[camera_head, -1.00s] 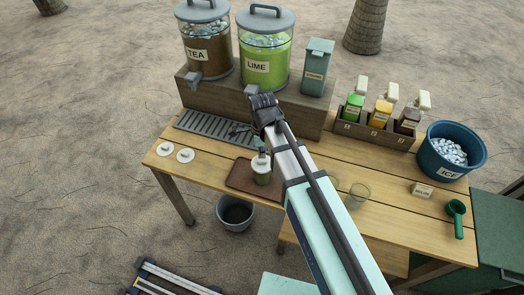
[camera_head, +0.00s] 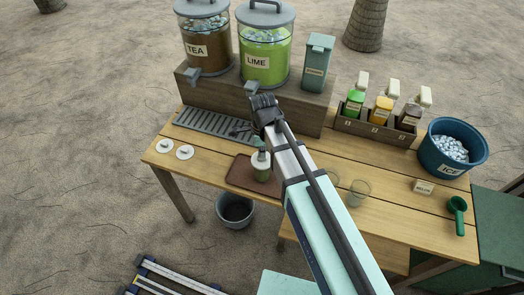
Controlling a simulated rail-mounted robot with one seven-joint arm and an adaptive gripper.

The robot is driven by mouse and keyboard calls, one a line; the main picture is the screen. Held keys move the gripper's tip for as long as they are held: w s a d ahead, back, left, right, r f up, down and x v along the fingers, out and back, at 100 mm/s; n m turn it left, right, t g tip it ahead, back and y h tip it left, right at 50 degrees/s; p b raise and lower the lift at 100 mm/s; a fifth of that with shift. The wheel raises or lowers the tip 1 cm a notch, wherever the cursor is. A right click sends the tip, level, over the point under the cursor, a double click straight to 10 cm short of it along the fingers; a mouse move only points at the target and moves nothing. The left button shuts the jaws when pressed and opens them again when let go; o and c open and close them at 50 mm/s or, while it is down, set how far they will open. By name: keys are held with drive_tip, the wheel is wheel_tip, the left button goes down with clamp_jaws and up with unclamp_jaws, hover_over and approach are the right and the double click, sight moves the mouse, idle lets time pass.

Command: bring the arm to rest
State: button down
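My arm reaches up and left over the wooden table (camera_head: 400,225). Its dark wrist joint is in front of the drink station, and my gripper (camera_head: 241,131) shows only as small dark parts at the left of the wrist, near the drip grate. Its fingers are too small and too covered to tell if they are open or shut. A cup with a pale lid and green contents (camera_head: 261,172) stands upright on the brown tray (camera_head: 238,176), just below the wrist. Whether my gripper touches it cannot be told.
Tea (camera_head: 205,48) and lime (camera_head: 263,55) dispensers and a teal canister (camera_head: 317,62) stand on the wooden riser. Syrup bottles sit in a rack (camera_head: 375,132). An ice tub (camera_head: 452,148), clear glass (camera_head: 359,192), green scoop (camera_head: 457,212) and two white lids (camera_head: 185,152) share the table.

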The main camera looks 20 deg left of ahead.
drive_tip(key=shift+r+p, duration=2.4)
drive_tip(key=shift+r, duration=1.1)
drive_tip(key=s+d+f+n+h, duration=0.1)
drive_tip(key=s+d+f, duration=0.1)
drive_tip(key=d+f, duration=0.2)
drive_tip(key=s+d+f+g+h, duration=0.1)
drive_tip(key=s+d+f, duration=0.1)
drive_tip(key=d+f, duration=0.3)
drive_tip(key=s+d+f+n+g+h, duration=0.1)
drive_tip(key=s+d+f, duration=0.1)
drive_tip(key=d+f, duration=0.3)
drive_tip(key=shift+d+f+n+b, duration=0.25)
drive_tip(key=shift+f+n+b, duration=0.05)
drive_tip(key=s+d+f+n+g+h+b, duration=0.1)
drive_tip(key=s+d+f+n+g+h, duration=0.1)
drive_tip(key=s+d+f, duration=0.5)
drive_tip(key=s+d+f+n+g+h, duration=0.2)
drive_tip(key=s+d+f+n, duration=0.15)
drive_tip(key=s+d, duration=0.5)
drive_tip(key=s+d+f+n+y+b, duration=0.1)
drive_tip(key=s+f+n+y+b, duration=0.2)
drive_tip(key=f, duration=0.6)
drive_tip(key=s+d+f+n+y+b, duration=0.2)
drive_tip(key=s+f+n+y+b, duration=0.1)
drive_tip(key=s+f+b, duration=0.2)
wheel_tip(320, 180, down, 4)
drive_tip(key=s, duration=0.2)
drive_tip(key=shift+s+g+y, duration=0.4)
drive_tip(key=shift+f, duration=0.1)
